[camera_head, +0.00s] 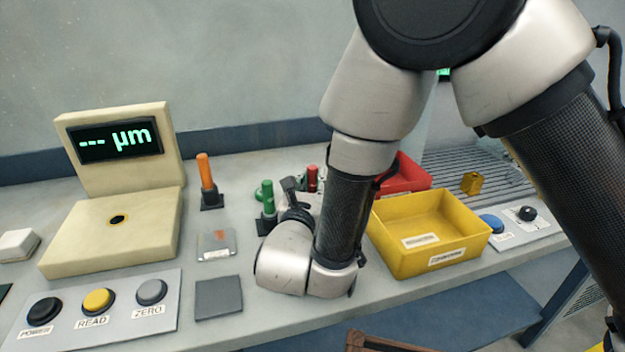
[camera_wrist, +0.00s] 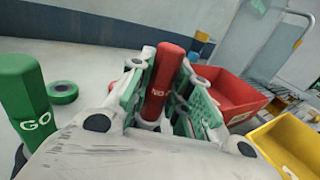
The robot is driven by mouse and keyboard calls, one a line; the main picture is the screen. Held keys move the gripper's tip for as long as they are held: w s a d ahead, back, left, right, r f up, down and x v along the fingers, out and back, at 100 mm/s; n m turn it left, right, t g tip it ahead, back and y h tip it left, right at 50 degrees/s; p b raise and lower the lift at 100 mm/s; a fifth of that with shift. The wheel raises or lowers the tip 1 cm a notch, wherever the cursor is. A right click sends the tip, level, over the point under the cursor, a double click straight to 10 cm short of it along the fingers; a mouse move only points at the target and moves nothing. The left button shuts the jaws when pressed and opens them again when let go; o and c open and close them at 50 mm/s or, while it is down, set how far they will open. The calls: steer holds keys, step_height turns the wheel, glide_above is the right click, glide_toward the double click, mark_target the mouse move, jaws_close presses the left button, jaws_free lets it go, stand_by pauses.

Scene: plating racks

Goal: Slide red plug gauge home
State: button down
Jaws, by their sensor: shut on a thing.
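The red plug gauge (camera_wrist: 163,82), marked "NO" on its side, stands between the two fingers of my gripper (camera_wrist: 162,97) in the wrist view. The fingers are shut on it. Its top end also shows in the head view (camera_head: 312,178), just beyond my wrist. Its lower end and what is under it are hidden behind my gripper, so I cannot tell how deep it sits. A green plug gauge marked "GO" (camera_wrist: 24,95) stands upright to the left; it shows in the head view too (camera_head: 268,198), in a dark base.
An orange gauge (camera_head: 206,172) stands in a black base. A yellow bin (camera_head: 430,255) and a red bin (camera_head: 408,177) stand right of my arm. A cream meter (camera_head: 112,225) reads "--- µm" at left. Power, read and zero buttons (camera_head: 98,300) line the front edge.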

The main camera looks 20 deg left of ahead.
steer(key=shift+f, duration=1)
stand_by(0.3)
steer(key=c, duration=1.2)
jaws_free()
steer(key=shift+c, duration=0.2)
steer(key=shift+s, duration=0.1)
steer(key=s, duration=0.8)
steer(key=s+d, duration=0.1)
steer(key=s, duration=0.2)
steer(key=shift+s, duration=0.4)
